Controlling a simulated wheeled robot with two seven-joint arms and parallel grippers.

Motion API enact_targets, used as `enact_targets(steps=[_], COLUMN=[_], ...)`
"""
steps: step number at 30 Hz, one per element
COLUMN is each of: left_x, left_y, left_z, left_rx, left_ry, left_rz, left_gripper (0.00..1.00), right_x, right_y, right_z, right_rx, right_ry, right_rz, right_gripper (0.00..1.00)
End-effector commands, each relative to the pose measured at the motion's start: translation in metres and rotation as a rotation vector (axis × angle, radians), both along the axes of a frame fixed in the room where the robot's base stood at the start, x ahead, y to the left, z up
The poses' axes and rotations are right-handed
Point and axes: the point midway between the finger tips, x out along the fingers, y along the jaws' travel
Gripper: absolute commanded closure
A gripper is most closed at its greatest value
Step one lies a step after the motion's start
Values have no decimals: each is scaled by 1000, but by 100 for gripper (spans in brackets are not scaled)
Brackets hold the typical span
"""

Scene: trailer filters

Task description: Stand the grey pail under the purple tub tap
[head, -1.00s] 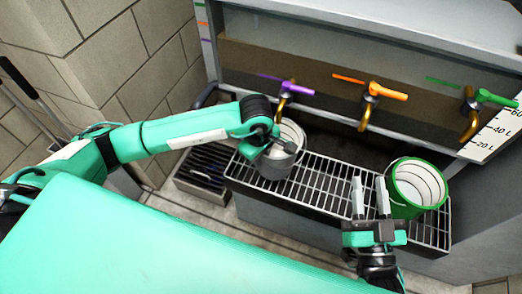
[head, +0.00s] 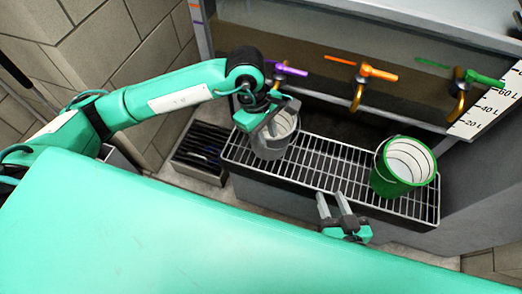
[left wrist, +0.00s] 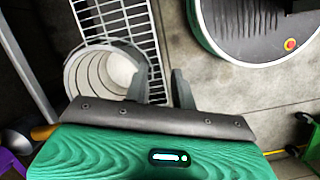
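The grey pail (head: 270,148) stands upright on the left part of the metal grate (head: 330,172), below and slightly in front of the purple tap (head: 290,70). I cannot tell whether it is exactly under the spout. My left gripper (head: 268,122) is at the pail's near left rim. In the left wrist view the pail (left wrist: 84,78) shows its white ringed inside, and my left gripper's fingers (left wrist: 160,80) are apart, one overlapping the pail's rim and one outside it. Contact is unclear. My right gripper (head: 332,196) is open and empty before the grate's front edge.
A green pail (head: 388,186) stands on the grate's right part. An orange tap (head: 368,72) and a green tap (head: 475,78) are to the right of the purple one. A dark slatted floor grate (head: 200,158) lies at left. The middle of the metal grate is clear.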

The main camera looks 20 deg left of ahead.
Motion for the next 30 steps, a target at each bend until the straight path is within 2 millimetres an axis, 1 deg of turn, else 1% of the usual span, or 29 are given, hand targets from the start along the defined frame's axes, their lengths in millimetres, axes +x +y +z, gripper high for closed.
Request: enact_targets(steps=[1,2,3,5,6,8,9,11,12,14,15,16,18,20,21,23,25,26,27,28,29,30], left_x=[-23,-36,-55,-80,-96,-115,-125,-135,-138,-140,-138,-134,-124,-111,-102,-87,-71,-65,-58,-54,-51,-49], left_y=[-24,-38,-58,-85,-102,-122,-133,-146,-152,-157,-158,-157,-152,-144,-137,-125,-109,-102,-93,-86,-79,-70], left_z=[-6,-5,-3,7,17,35,48,69,84,106,118,127,143,152,153,151,141,134,122,112,101,84], left_rx=[-104,-175,-275,-423,-519,-657,-744,-870,-950,-1063,-1133,-1182,-1289,-1369,-1415,-1476,-1528,-1544,-1559,1509,1415,1292], left_ry=[82,135,214,343,432,569,664,813,913,1070,1176,1258,1450,1619,1735,1910,2117,2205,2327,-2333,-2267,-2179], left_rz=[5,14,33,73,106,163,207,283,337,427,491,543,668,784,867,995,1150,1222,1318,-1342,-1325,-1298], left_gripper=[74,74,74,74,74,74,74,74,74,74,74,74,74,74,74,74,74,74,74,74,74,74], right_x=[0,0,0,0,0,0,0,0,0,0,0,1,1,1,1,1,1,1,1,1,1,1], right_y=[0,0,0,0,0,0,0,0,0,0,0,0,0,0,0,0,0,0,0,0,0,0], right_z=[0,0,0,0,0,0,0,0,0,0,0,0,0,0,0,0,0,0,0,0,0,0], right_rx=[0,0,0,0,0,0,0,0,0,0,0,0,0,0,0,0,0,0,0,0,0,1], right_ry=[0,0,0,-1,-1,-1,-1,-1,-1,-1,-1,-2,-2,-2,-2,-2,-2,-2,-2,-2,-2,-3], right_rz=[0,0,0,0,0,0,0,0,-1,-1,-1,-1,-1,-1,-1,-1,-1,-1,-1,-1,-1,-2], right_gripper=[64,64,64,64,64,64,64,64,64,64,64,64,64,64,64,64,64,64,64,64,64,64])
